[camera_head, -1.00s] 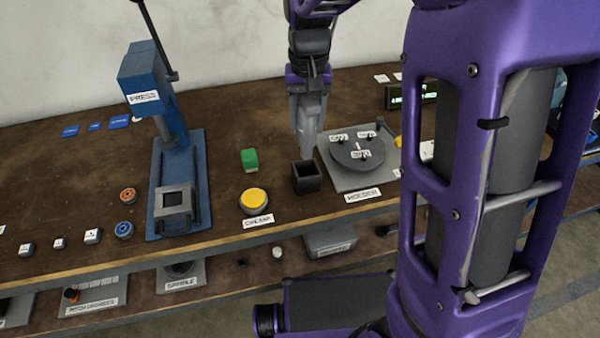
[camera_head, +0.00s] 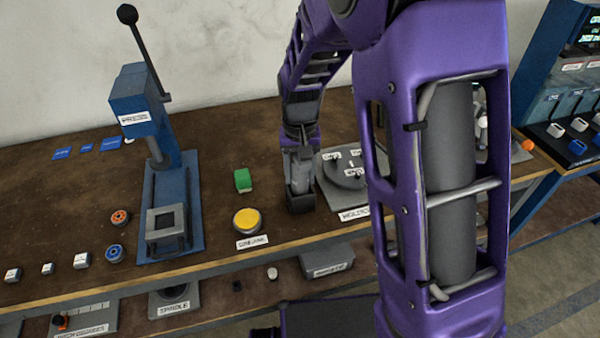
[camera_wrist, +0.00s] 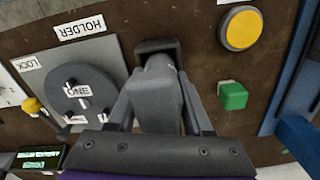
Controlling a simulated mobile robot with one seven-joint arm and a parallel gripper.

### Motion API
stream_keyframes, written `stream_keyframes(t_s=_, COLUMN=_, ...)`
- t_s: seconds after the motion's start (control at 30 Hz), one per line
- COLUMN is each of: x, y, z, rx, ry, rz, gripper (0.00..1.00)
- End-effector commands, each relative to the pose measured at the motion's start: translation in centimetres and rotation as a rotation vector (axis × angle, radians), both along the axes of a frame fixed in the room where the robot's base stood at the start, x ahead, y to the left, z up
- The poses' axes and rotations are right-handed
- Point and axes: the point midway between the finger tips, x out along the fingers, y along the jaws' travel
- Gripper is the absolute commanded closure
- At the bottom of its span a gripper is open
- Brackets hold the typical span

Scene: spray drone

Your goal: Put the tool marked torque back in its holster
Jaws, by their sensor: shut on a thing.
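My gripper (camera_head: 298,152) is shut on a grey tool (camera_wrist: 158,100), with a finger on each side of it in the wrist view. No marking on the tool can be read. The tool points down at the black, open-topped holster (camera_head: 301,201), which also shows in the wrist view (camera_wrist: 150,44). The tool's narrow lower end overlaps the holster's opening and appears to be at or inside it. How deep it sits is hidden by the tool and the holster wall.
A grey holder plate with a round dial (camera_wrist: 85,88) stands close beside the holster. A yellow button (camera_head: 247,221) and a green block (camera_head: 243,180) lie on its other side. The blue press (camera_head: 176,205) stands further left. The bench's front edge is near.

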Motion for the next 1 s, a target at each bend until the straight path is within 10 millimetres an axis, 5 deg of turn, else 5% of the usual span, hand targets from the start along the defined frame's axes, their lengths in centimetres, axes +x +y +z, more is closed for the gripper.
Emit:
stream_keyframes(t_s=0.07, x=0.0, y=0.0, z=-0.3, rx=0.000, ry=-0.001, rz=0.000, gripper=1.00)
stream_keyframes(t_s=0.1, x=0.0, y=0.0, z=-0.4, rx=0.000, ry=0.000, rz=0.000, gripper=0.48)
stream_keyframes(t_s=0.27, x=0.0, y=0.0, z=-0.3, rx=0.000, ry=0.000, rz=0.000, gripper=0.19)
stream_keyframes(t_s=0.67, x=0.1, y=0.0, z=0.6, rx=0.001, ry=-0.003, rz=0.000, gripper=0.19)
stream_keyframes(t_s=1.0, x=0.1, y=0.0, z=7.5, rx=0.002, ry=-0.005, rz=0.000, gripper=0.19)
